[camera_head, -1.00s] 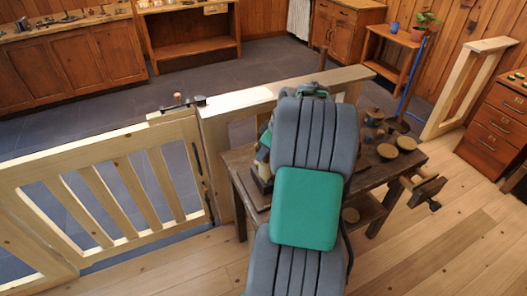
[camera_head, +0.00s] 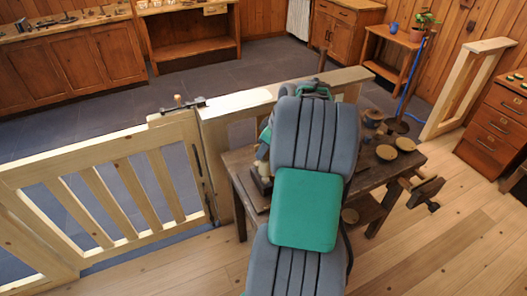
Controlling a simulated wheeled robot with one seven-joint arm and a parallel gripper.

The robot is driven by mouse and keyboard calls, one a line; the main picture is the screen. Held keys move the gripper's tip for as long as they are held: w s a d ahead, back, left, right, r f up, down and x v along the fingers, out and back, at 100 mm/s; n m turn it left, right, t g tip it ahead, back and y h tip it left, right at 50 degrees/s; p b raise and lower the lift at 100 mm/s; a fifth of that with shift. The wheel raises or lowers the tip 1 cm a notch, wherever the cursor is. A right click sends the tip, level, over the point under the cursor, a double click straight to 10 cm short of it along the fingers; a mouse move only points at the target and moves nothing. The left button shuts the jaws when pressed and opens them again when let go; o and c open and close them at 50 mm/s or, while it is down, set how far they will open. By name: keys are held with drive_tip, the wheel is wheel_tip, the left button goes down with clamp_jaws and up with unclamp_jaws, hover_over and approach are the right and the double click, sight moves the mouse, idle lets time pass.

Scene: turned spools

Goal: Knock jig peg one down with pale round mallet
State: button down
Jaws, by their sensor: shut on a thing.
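My arm, grey with a green panel, stretches over the dark wooden workbench (camera_head: 235,165) and covers its middle. My gripper is hidden behind the arm, so its fingers cannot be seen. Neither the pale round mallet nor jig peg one can be made out. A small wooden piece (camera_head: 258,182) shows at the bench's left side, beside the arm, partly covered; I cannot tell whether it belongs to the jig.
Round bowls (camera_head: 405,143) and small dark turned pieces stand on the bench's right side. A wooden vise (camera_head: 424,186) juts from its right end. A pale slatted gate (camera_head: 110,190) and rail are close on the left. Plank floor at lower right is clear.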

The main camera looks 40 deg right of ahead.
sight(263, 159)
wheel_tip(263, 159, down, 4)
drive_tip(key=b, duration=0.3)
drive_tip(key=shift+f+b, duration=0.2)
drive_tip(key=shift+b, duration=0.1)
drive_tip(key=shift+r, duration=0.1)
drive_tip(key=shift+r+p, duration=1.15)
drive_tip(key=shift+r, duration=0.5)
wheel_tip(263, 159, up, 6)
drive_tip(key=p, duration=0.4)
